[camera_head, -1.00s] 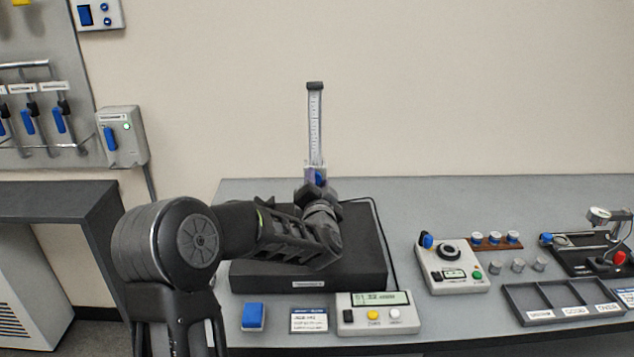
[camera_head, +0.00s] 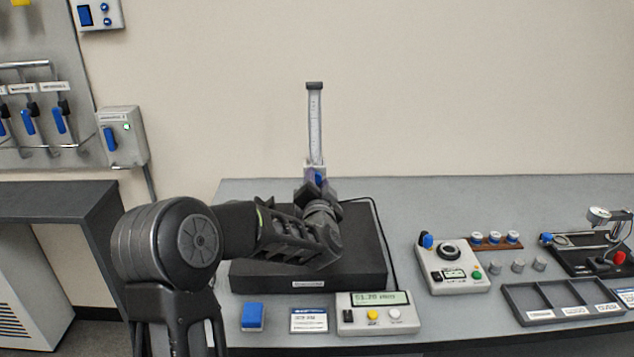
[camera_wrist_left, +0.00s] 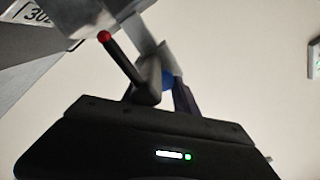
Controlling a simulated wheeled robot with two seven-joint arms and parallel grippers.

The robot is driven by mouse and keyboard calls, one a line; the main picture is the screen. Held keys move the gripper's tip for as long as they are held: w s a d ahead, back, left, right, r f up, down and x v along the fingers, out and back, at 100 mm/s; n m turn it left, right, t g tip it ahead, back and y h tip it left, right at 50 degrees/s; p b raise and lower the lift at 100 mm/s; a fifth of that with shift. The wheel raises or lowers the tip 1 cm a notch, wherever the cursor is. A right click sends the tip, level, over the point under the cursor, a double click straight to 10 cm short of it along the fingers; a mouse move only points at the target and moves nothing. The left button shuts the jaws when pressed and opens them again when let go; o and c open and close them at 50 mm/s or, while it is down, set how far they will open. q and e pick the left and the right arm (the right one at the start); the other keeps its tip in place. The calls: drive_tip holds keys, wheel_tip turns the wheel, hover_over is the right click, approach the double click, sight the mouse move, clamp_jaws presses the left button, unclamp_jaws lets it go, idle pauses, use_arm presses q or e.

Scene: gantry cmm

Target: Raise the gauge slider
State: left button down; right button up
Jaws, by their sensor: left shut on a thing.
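The height gauge's upright scale column (camera_head: 315,125) stands on a dark granite plate (camera_head: 300,275). The slider (camera_head: 317,177), a pale carriage with a blue part, is low on the column. My left gripper (camera_head: 314,188) is shut on the slider, and the jaws and wrist hide its lower part and the column's base. In the left wrist view the blue part (camera_wrist_left: 167,80) shows beyond the gripper's dark body, beside a dark stylus with a red ball tip (camera_wrist_left: 104,37). My right gripper is not in view.
A display box (camera_head: 376,313) with yellow and white buttons, a blue block (camera_head: 253,316) and a label card stand in front of the plate. A dial unit (camera_head: 452,266), a compartment tray (camera_head: 563,301) and a dial gauge stand are to the right. The column's upper part is clear.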

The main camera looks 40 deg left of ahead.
use_arm(q)
drive_tip(key=r+p, duration=0.2)
drive_tip(key=r, duration=0.2)
drive_tip(key=r+p, duration=0.5)
drive_tip(key=r, duration=0.2)
drive_tip(key=shift+s+a+r+p, duration=0.1)
drive_tip(key=shift+a+r+p, duration=0.2)
drive_tip(key=shift+r, duration=0.05)
drive_tip(key=shift+f, duration=0.2)
drive_tip(key=c, duration=1.1)
unclamp_jaws()
drive_tip(key=shift+s+a, duration=0.15)
drive_tip(key=shift+d, duration=0.25)
